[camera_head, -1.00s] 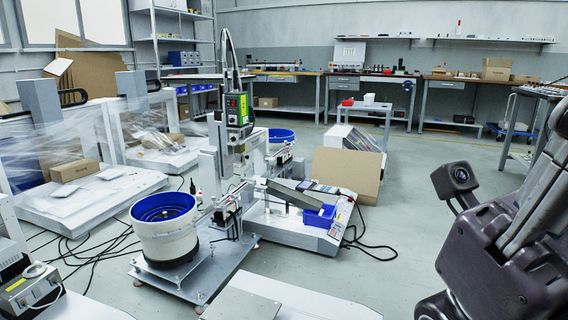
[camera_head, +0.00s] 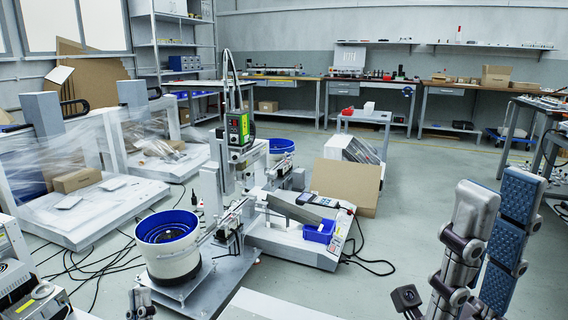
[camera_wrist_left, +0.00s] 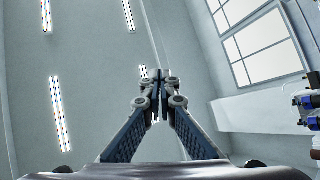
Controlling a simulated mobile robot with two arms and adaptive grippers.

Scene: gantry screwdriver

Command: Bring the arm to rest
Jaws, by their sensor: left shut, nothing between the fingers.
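My left gripper (camera_head: 141,297) shows only as a small grey tip at the bottom edge of the head view, in front of the white feeder bowl. In the left wrist view its two fingers (camera_wrist_left: 160,78) point up and meet at the tips, with nothing between them. My right gripper (camera_head: 502,188) stands raised at the lower right of the head view. Its two fingers point upward and are apart, with blue ribbed pads on one finger and no object between them. The rest of both arms is mostly out of frame.
A white feeder bowl with blue inside (camera_head: 168,257) stands on a metal plate beside the screwdriver gantry (camera_head: 238,130). A blue bin (camera_head: 319,231) and cardboard panel (camera_head: 346,187) are behind. Cables lie on the floor. Open floor lies between the gantry and my right gripper.

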